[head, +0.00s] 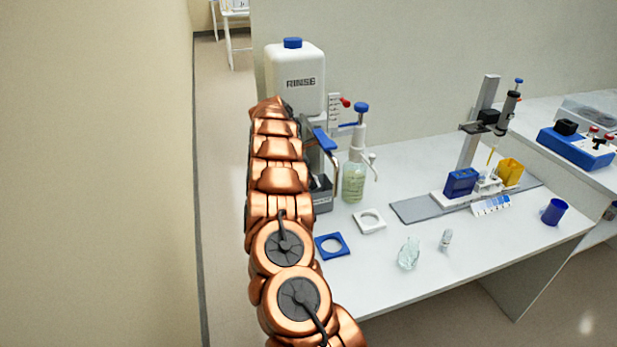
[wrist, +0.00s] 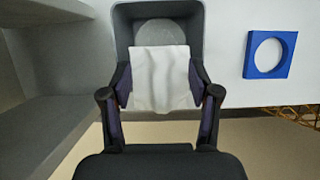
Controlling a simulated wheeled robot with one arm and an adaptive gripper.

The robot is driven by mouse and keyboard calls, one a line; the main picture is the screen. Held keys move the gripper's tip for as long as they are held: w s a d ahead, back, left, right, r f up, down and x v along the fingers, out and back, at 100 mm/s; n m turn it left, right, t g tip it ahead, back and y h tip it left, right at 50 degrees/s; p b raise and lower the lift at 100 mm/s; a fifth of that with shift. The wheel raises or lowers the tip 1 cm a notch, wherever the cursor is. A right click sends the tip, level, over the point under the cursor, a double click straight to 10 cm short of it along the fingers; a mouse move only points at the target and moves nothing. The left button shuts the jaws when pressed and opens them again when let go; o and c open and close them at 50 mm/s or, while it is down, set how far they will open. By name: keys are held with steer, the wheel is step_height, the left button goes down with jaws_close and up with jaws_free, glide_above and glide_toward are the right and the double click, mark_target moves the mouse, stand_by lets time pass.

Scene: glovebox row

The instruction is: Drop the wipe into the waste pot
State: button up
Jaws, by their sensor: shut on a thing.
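My gripper (wrist: 159,87) is shut on a white wipe (wrist: 160,65) in the wrist view, with a finger at each side of it. The wipe hangs as a creased sheet and overlaps a grey tray (wrist: 125,30) with a pale round disc; I cannot tell the gap between them. In the head view my gripper and the wipe are hidden behind my arm. A blue cup-shaped pot (head: 554,211) stands near the bench's right end, and a yellow container (head: 510,171) stands behind it. No label shows which is the waste pot.
A white RINSE tank (head: 295,80) and a pump bottle (head: 353,181) stand by my arm. A blue square ring (head: 319,248), a white ring (head: 369,229), clear glassware (head: 408,254) and a pipette stand (head: 482,125) are on the bench.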

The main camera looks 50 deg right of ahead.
steer(key=shift+f, duration=0.1)
steer(key=o, duration=0.9)
